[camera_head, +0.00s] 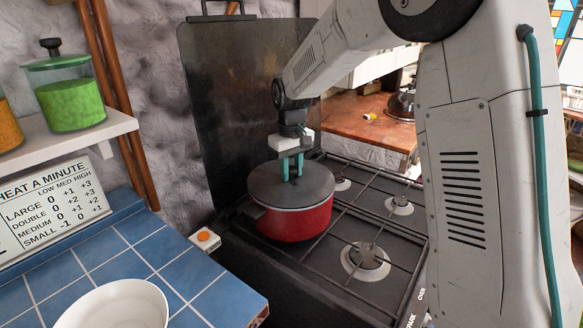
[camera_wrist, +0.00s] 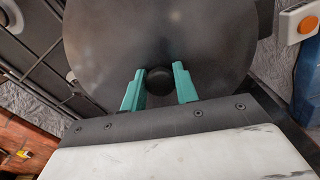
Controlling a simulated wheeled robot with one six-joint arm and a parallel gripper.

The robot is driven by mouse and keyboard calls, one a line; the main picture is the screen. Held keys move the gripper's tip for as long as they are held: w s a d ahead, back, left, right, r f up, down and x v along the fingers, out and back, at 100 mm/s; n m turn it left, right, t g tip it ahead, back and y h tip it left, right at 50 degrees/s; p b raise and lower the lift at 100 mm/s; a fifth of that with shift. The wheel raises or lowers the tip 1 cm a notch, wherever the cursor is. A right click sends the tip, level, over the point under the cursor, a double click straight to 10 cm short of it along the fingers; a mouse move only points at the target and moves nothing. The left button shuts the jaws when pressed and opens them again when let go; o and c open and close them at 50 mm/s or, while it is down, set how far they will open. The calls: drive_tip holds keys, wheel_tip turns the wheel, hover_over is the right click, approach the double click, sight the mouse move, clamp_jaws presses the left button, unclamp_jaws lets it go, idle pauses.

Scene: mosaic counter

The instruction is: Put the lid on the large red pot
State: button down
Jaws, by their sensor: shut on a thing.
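The large red pot (camera_head: 295,222) stands on the stove at its back left burner. The dark grey lid (camera_head: 262,184) lies over the pot's top and looks level; I cannot tell whether it is fully seated on the rim. My gripper (camera_head: 291,179) points down above the lid's middle, its teal fingers on either side of the knob. In the wrist view the lid (camera_wrist: 110,60) fills the upper middle, and the round black knob (camera_wrist: 159,80) sits between the fingertips of my gripper (camera_wrist: 160,85). The fingers are shut on the knob. The pot is hidden there under the lid.
The black stove (camera_head: 330,262) has free burners to the right and front. A tall dark panel (camera_head: 235,90) stands behind the pot. A white bowl (camera_head: 115,305) is on the blue tiled counter (camera_head: 140,250). A switch box with an orange button (camera_head: 205,238) sits left of the pot.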

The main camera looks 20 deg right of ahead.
drive_tip(key=shift+f, duration=0.15)
idle(0.5)
drive_tip(key=c, duration=0.5)
unclamp_jaws()
drive_tip(key=shift+r, duration=3.5)
